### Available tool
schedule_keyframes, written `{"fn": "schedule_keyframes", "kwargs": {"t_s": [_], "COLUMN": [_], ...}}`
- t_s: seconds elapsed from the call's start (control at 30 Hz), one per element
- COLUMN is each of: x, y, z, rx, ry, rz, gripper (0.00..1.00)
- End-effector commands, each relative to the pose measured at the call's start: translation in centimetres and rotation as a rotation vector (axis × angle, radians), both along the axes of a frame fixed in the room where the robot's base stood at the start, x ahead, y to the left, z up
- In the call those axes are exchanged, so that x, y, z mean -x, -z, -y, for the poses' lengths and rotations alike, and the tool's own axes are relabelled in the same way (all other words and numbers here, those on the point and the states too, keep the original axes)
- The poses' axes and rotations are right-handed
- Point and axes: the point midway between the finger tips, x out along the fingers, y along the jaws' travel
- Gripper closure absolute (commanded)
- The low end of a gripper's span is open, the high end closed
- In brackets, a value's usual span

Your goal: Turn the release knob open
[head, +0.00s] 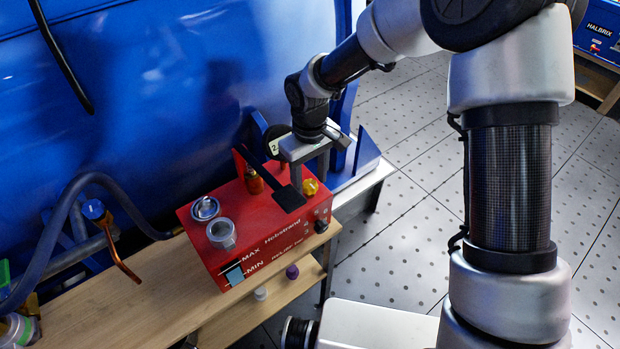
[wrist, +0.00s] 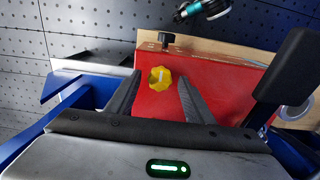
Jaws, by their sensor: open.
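The yellow release knob (head: 310,187) sits on top of the red hydraulic box (head: 262,232), near its right end. In the wrist view the knob (wrist: 160,78) is a faceted yellow cap with a pale mark on top. My gripper (head: 311,171) points down over that end of the box. In the wrist view my gripper (wrist: 159,86) is open, with one finger on each side of the knob and a gap to both. The fingers look apart from the knob; their exact height above it is hard to tell.
A black lever with a flat pad (head: 289,198) stands close beside my gripper. An amber-brown fitting (head: 253,181) and metal caps (head: 222,234) are on the box top. The box rests on a wooden bench (head: 140,304) before a blue machine (head: 170,90).

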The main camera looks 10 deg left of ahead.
Motion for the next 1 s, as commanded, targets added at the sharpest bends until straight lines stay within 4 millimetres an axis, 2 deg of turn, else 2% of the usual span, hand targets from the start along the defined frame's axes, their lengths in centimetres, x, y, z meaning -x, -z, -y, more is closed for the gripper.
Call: {"fn": "schedule_keyframes", "kwargs": {"t_s": [0.2, 0.43, 0.77, 1.0], "x": [0.0, 0.0, -0.01, 0.0], "y": [0.01, -0.01, -0.09, -0.17], "z": [0.01, 0.01, 0.01, 0.01], "rx": [0.0, 0.0, 0.0, 0.0], "ry": [0.0, 0.0, -0.042, -0.184], "rz": [0.0, 0.0, 0.0, -0.001], "gripper": [0.54, 0.93, 0.93, 0.93]}}
